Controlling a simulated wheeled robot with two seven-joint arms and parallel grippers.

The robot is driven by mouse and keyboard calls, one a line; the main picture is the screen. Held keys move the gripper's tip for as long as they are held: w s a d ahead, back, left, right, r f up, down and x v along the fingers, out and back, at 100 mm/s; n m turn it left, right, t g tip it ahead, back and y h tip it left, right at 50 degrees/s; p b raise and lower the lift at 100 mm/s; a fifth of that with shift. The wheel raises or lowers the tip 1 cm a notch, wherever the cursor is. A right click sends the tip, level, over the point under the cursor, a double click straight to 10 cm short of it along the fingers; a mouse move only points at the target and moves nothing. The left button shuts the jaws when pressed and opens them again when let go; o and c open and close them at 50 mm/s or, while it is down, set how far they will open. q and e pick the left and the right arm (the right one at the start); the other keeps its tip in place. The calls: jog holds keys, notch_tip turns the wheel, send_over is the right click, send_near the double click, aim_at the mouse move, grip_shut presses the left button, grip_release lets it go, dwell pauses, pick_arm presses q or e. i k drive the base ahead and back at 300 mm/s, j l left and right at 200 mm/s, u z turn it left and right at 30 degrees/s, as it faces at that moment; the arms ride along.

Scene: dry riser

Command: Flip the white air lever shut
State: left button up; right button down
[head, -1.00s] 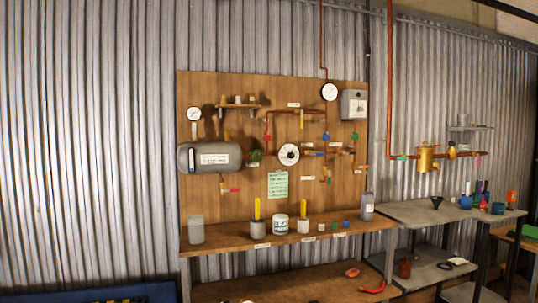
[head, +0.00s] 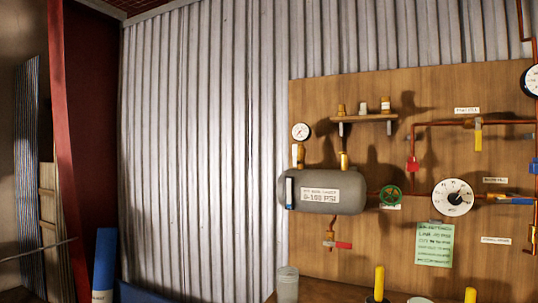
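A small white lever (head: 295,155) hangs upright beside the brass fitting under the small round gauge (head: 301,131), above the left end of the grey tank (head: 350,191). Its exact valve position is too small to tell. The tank is fixed to the wooden board and bears a white label (head: 320,195). Neither of my grippers is in the head view.
A red lever (head: 344,245) sits below the tank, and a green handwheel (head: 390,194) to its right. A larger dial (head: 453,197), a yellow lever (head: 478,137) and a small shelf (head: 364,118) are on the board. A grey cup (head: 287,284) stands below.

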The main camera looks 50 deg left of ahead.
aim_at(294, 146)
jog(key=i+j+u, duration=0.1)
jog(key=u, duration=0.35)
jog(key=i+u, duration=0.3)
jog(key=u, duration=0.2)
jog(key=i+u, duration=0.2)
jog(key=u, duration=0.25)
jog(key=i+l+u, duration=0.15)
jog(key=u, duration=0.35)
jog(key=i+u, duration=0.65)
